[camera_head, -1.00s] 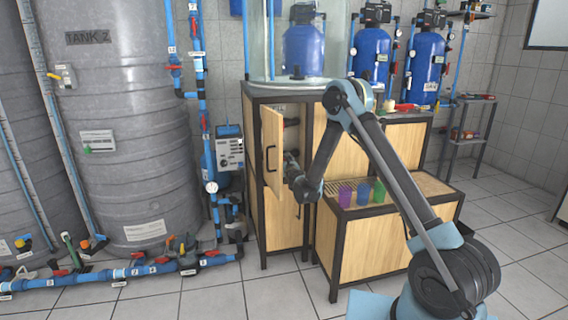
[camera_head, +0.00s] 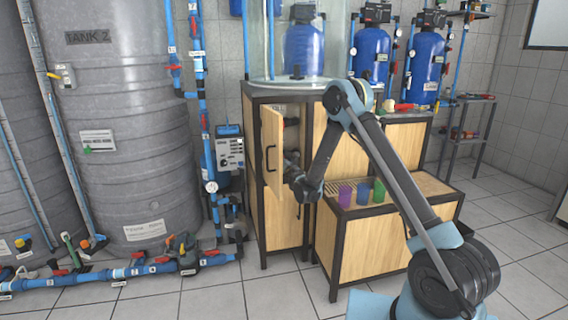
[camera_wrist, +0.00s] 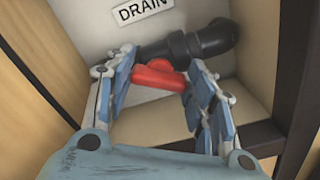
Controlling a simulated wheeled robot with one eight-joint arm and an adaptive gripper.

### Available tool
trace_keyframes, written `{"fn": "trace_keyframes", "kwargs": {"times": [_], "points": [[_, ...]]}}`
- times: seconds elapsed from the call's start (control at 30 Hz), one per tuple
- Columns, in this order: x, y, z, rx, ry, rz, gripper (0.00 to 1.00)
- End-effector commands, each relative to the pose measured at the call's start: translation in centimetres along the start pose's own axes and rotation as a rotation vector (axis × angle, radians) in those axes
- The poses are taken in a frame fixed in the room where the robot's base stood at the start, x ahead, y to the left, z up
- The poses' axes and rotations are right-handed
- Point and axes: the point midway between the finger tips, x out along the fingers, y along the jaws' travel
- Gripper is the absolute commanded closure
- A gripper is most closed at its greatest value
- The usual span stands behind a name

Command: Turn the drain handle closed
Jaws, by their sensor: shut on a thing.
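The drain handle (camera_wrist: 158,76) is red and sits on a black pipe (camera_wrist: 205,40) below a white DRAIN label (camera_wrist: 143,10) in the wrist view. My gripper (camera_wrist: 160,72) has its fingers on either side of the red handle and is shut on it. In the head view my gripper (camera_head: 291,160) reaches into the open wooden cabinet, behind the door's edge. The handle cannot be made out there. The handle lies slanted across the pipe in the wrist view, and its far part is partly hidden by the fingers.
The cabinet door (camera_head: 272,150) stands open to the left of my gripper. Cabinet walls and a dark frame post (camera_wrist: 300,90) are close on the right. A low bench (camera_head: 385,205) with several coloured cups stands to the right.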

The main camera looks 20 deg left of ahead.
Motion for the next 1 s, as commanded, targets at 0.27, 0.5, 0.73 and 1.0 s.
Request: {"fn": "trace_keyframes", "kwargs": {"times": [0.27, 0.5, 0.73, 1.0], "points": [[0.00, -0.49, 0.19, 0.262, -0.004, -0.005, 0.74], [-0.01, -0.67, 0.17, 0.491, -0.006, -0.005, 0.74], [-0.02, -0.81, 0.13, 0.695, -0.007, -0.005, 0.74], [-0.04, -0.93, 0.07, 0.878, -0.008, -0.005, 0.74]]}}
